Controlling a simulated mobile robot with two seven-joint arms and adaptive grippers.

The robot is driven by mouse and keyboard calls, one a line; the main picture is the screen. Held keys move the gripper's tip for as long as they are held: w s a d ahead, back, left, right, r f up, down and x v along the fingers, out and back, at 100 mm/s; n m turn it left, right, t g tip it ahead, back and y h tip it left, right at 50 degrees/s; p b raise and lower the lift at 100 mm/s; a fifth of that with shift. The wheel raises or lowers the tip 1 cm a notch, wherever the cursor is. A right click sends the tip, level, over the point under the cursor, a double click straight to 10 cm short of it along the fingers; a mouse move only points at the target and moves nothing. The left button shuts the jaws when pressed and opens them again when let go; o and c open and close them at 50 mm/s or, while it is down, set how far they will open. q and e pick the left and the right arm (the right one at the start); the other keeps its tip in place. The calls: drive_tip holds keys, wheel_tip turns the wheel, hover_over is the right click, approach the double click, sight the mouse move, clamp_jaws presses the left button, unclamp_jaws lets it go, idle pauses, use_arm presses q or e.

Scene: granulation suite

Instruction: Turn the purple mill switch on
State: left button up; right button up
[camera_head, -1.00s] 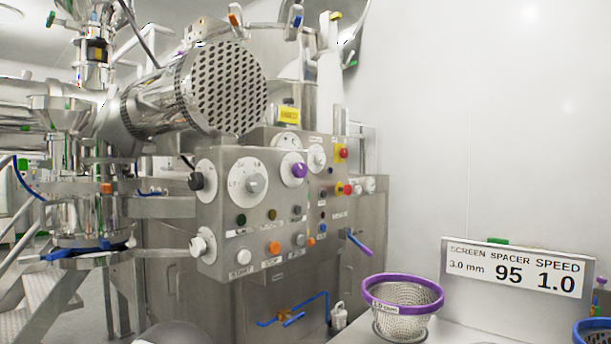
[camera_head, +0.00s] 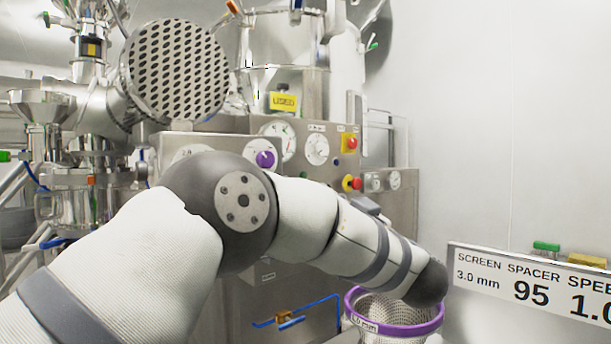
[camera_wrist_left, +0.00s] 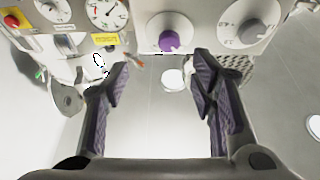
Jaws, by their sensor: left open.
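The purple mill switch (camera_head: 264,157) is a round purple knob on a white dial, on the steel control panel (camera_head: 225,145). It also shows in the left wrist view (camera_wrist_left: 170,42), at the top centre, where the picture looks upside down. My left gripper (camera_wrist_left: 162,76) is open and empty, with its two dark padded fingers spread below and to either side of the knob in that view. The knob appears beyond the fingertips, with no visible contact. In the head view my left arm crosses in front of the panel, and its gripper is not visible there. My right gripper is not in view.
A grey knob (camera_wrist_left: 250,32) sits beside the purple one. Gauges and red buttons (camera_head: 352,183) are on the panel's right. A purple-rimmed sieve basket (camera_head: 400,328) and a sign (camera_head: 530,283) stand at lower right. My arm hides the panel's lower buttons.

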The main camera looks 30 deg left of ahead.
use_arm(q)
drive_tip(key=s+x, duration=0.1)
drive_tip(key=x, duration=1.1)
drive_tip(key=shift+s+a+r+g, duration=0.15)
drive_tip(key=shift+a+r+g, duration=0.25)
drive_tip(key=c, duration=1.1)
